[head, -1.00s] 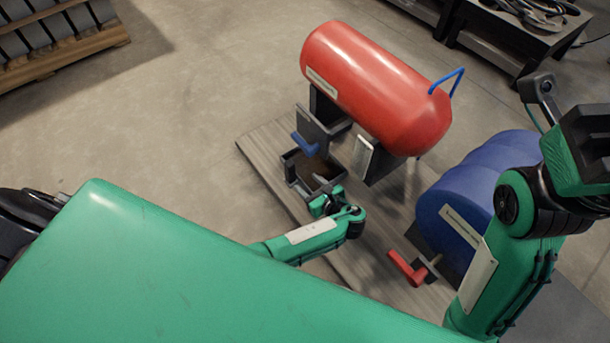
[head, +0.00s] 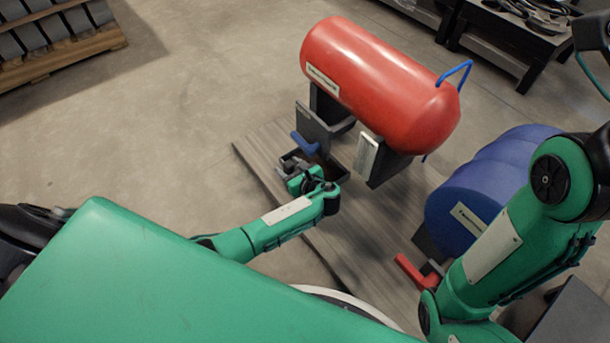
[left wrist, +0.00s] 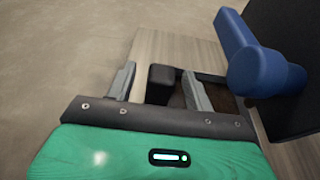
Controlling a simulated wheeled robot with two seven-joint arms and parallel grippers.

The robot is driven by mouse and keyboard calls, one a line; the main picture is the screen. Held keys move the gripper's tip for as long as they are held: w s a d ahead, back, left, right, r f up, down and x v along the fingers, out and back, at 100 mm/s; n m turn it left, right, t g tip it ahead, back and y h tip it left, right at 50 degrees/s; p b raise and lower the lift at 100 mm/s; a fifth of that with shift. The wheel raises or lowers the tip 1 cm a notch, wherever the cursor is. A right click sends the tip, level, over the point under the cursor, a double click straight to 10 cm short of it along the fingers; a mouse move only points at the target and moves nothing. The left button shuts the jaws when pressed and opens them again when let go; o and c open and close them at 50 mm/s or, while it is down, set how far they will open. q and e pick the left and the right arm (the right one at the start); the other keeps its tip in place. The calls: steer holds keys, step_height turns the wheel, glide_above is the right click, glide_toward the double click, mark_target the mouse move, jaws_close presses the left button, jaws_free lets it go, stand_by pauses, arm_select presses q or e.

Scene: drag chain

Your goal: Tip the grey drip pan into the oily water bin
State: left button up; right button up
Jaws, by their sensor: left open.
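The grey drip pan (head: 335,176) sits on the wooden-looking platform below the red tank, under a blue tap handle (head: 304,143). It is a shallow dark tray with brown contents, partly hidden by my left gripper (head: 289,166). In the left wrist view, my left gripper (left wrist: 160,70) is open. Its fingers stand on either side of a dark block (left wrist: 162,84) at the pan's near side, apparently its handle. A gap shows on the left; contact on the right is unclear. I cannot make out an oily water bin for certain. My right gripper is out of view.
The red tank (head: 375,80) stands on dark supports above the platform (head: 265,150). A blue drum (head: 480,200) and a red tap handle (head: 415,272) are to the right. A dark grey box (head: 570,315) is at lower right. Open floor lies to the left.

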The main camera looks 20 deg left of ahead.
arm_select(q)
steer(key=shift+b+x, duration=0.55)
steer(key=shift+x, duration=0.7)
steer(key=shift+d, duration=0.1)
jaws_close()
steer(key=shift+r, duration=0.1)
